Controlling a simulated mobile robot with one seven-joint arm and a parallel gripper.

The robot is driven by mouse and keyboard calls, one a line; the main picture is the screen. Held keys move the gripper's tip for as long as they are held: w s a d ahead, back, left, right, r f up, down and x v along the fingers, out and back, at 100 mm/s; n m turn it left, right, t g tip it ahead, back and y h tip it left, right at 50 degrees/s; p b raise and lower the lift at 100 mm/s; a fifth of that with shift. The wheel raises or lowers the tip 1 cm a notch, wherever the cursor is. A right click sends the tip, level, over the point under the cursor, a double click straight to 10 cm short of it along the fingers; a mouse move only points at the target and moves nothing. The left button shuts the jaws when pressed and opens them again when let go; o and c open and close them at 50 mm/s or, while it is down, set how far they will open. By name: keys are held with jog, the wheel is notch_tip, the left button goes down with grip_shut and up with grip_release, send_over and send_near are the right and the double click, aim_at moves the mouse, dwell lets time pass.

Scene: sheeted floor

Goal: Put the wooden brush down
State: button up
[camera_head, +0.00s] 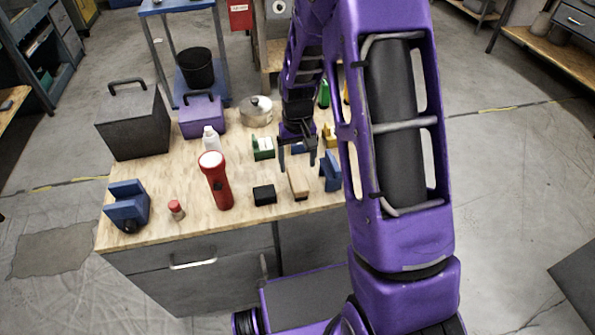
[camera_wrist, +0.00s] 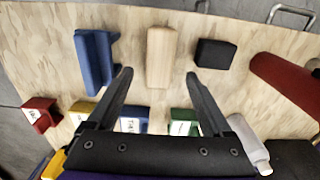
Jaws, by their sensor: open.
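The wooden brush (camera_head: 298,183) is a pale tan block lying on the wooden tabletop (camera_head: 245,213), near the front edge. In the wrist view the brush (camera_wrist: 161,55) lies ahead of the fingertips, roughly centred between them. My gripper (camera_head: 297,159) is open and empty; its two dark fingers (camera_wrist: 158,76) are spread apart with nothing between them. In the head view the fingertips appear just behind the brush. I cannot tell exactly how high they are above the table.
A black block (camera_head: 264,195) and a blue angled object (camera_head: 330,172) flank the brush closely. Green (camera_head: 262,148) and yellow items (camera_head: 330,135) stand behind. Some bare wood lies along the front edge.

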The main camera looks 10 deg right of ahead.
aim_at(298, 177)
notch_tip(298, 177, up, 5)
jog(key=shift+r, duration=0.2)
dwell(0.4)
